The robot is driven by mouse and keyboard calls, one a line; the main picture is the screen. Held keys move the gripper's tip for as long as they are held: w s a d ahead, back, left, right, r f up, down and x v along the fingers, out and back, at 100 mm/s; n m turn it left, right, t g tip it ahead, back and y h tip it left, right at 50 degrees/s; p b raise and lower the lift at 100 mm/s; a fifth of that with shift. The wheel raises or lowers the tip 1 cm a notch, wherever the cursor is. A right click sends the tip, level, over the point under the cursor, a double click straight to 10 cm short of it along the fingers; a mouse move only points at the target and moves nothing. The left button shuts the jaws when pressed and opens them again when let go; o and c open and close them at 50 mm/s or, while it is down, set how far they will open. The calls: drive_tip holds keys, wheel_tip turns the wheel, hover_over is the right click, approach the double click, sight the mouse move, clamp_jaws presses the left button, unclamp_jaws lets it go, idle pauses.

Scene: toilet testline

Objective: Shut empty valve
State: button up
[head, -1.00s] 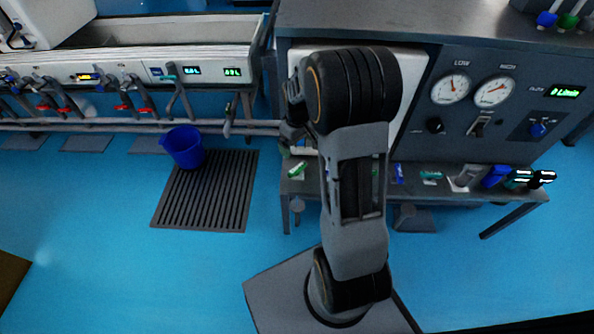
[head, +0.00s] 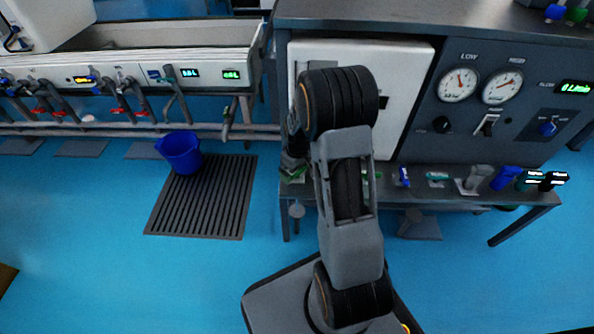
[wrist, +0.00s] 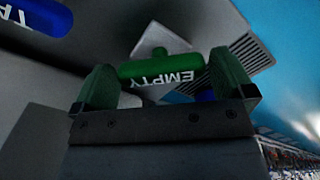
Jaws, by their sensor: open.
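The empty valve's green handle (wrist: 162,68), with EMPTY in white letters shown upside down, lies crosswise in the wrist view. My gripper (wrist: 164,82) is open, with one green finger at each end of the handle. I cannot tell whether either finger touches it. In the head view my gripper (head: 293,166) is low at the left end of the shelf below the control panel. It and my arm hide most of the valve there.
A blue handle (wrist: 42,12) with cut-off white lettering is at the wrist view's upper left. More coloured handles stand along the shelf (head: 455,198) to the right. A blue bucket (head: 181,152) stands on a floor grate (head: 205,205).

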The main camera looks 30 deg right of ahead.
drive_tip(key=shift+c, duration=0.5)
drive_tip(key=c, duration=0.5)
drive_tip(key=shift+c, duration=0.2)
drive_tip(key=shift+m, duration=0.3)
drive_tip(key=m+p, duration=0.2)
drive_tip(key=m, duration=0.1)
drive_tip(key=shift+r+m+p, duration=0.15)
drive_tip(key=shift+m+p, duration=0.15)
drive_tip(key=shift+p, duration=0.1)
drive_tip(key=m+p, duration=0.2)
drive_tip(key=m, duration=0.2)
drive_tip(key=shift+m, duration=0.3)
drive_tip(key=o, duration=0.6)
